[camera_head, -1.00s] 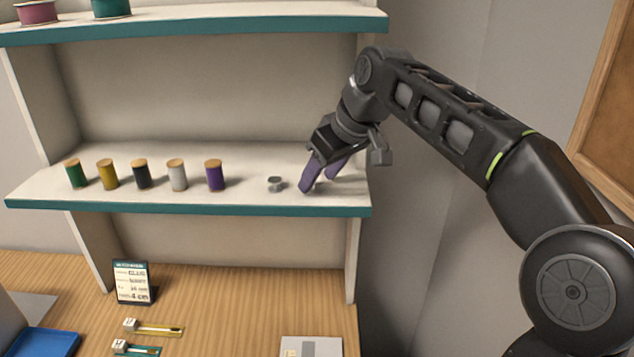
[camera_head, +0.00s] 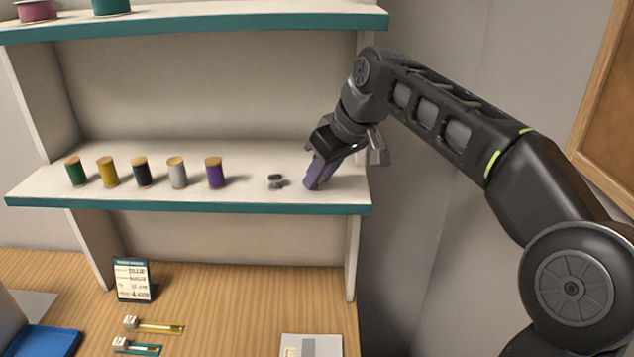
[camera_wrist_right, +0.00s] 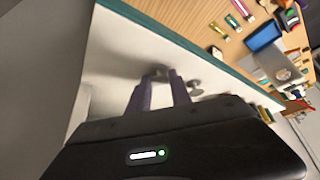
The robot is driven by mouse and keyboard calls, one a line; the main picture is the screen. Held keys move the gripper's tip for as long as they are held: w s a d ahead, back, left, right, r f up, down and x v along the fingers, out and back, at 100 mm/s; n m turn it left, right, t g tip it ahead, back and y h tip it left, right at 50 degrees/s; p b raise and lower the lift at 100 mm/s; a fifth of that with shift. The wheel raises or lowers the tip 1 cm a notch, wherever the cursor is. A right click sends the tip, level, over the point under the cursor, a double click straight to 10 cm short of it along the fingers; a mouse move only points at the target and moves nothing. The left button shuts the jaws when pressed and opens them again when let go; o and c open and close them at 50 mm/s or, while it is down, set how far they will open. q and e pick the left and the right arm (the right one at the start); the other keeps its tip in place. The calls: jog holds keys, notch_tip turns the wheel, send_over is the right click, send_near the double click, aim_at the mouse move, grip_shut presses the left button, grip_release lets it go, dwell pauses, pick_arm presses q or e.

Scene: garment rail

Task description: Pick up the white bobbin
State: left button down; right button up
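My right gripper (camera_head: 317,184) is low over the right end of the middle shelf, its purple fingers drawn close together. In the right wrist view, a small pale bobbin (camera_wrist_right: 157,72) sits between the tips of the gripper's fingers (camera_wrist_right: 160,82), which look closed on it; I take it for the white bobbin. The fingers hide it in the head view. A second small bobbin, greyish with a dark middle (camera_head: 275,181), stands on the shelf just left of the fingers. It also shows in the right wrist view (camera_wrist_right: 194,88). My left gripper is not in view.
Green, yellow, black, pale grey and purple thread spools (camera_head: 177,173) stand in a row on the middle shelf (camera_head: 240,201). An upper shelf (camera_head: 220,24) is above. The shelf's side panel is close right of the gripper. A card (camera_head: 132,280) stands on the worktop below.

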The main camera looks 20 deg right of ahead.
grip_shut()
dwell(0.3)
jog(key=shift+r, duration=0.8)
notch_tip(320, 180, up, 2)
jog(key=s+d, duration=0.3)
jog(key=s, duration=0.5)
jog(key=s+d+b, duration=0.1)
jog(key=s+d, duration=0.2)
jog(key=s, duration=0.6)
